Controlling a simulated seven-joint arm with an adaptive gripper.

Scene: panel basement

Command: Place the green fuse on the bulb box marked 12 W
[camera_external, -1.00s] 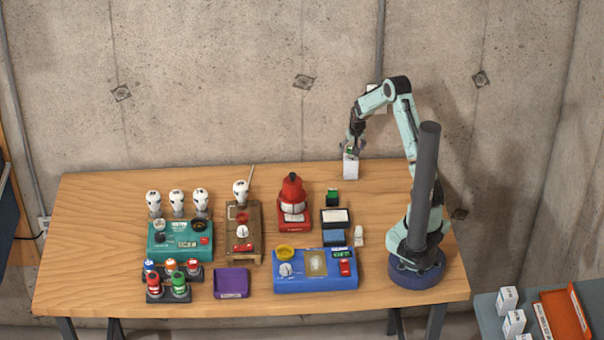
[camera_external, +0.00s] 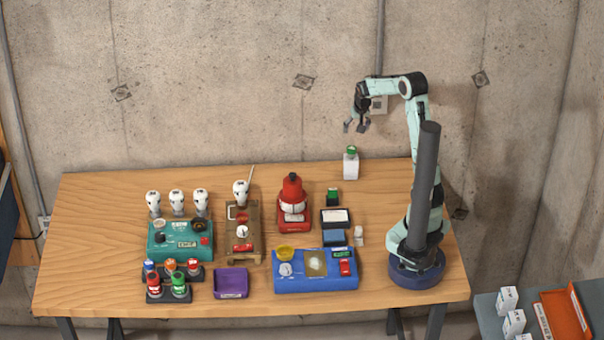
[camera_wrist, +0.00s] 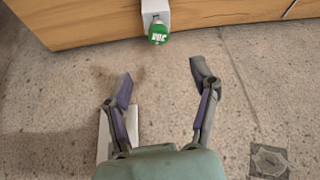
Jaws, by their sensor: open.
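The green fuse (camera_external: 351,150) sits on top of a white box (camera_external: 351,167) at the back right of the table. In the wrist view the green fuse (camera_wrist: 160,35) shows its round top, with the white box (camera_wrist: 154,9) under it. The marking on the box cannot be read. My gripper (camera_external: 357,128) is open and empty, above the fuse and apart from it.
A red device (camera_external: 293,208), a teal panel (camera_external: 180,240), a blue panel (camera_external: 315,283) and a purple tray (camera_external: 231,283) stand on the table (camera_external: 100,190). Several white bulbs (camera_external: 176,200) stand at the left. The concrete wall (camera_external: 220,90) is close behind. Table around the white box is clear.

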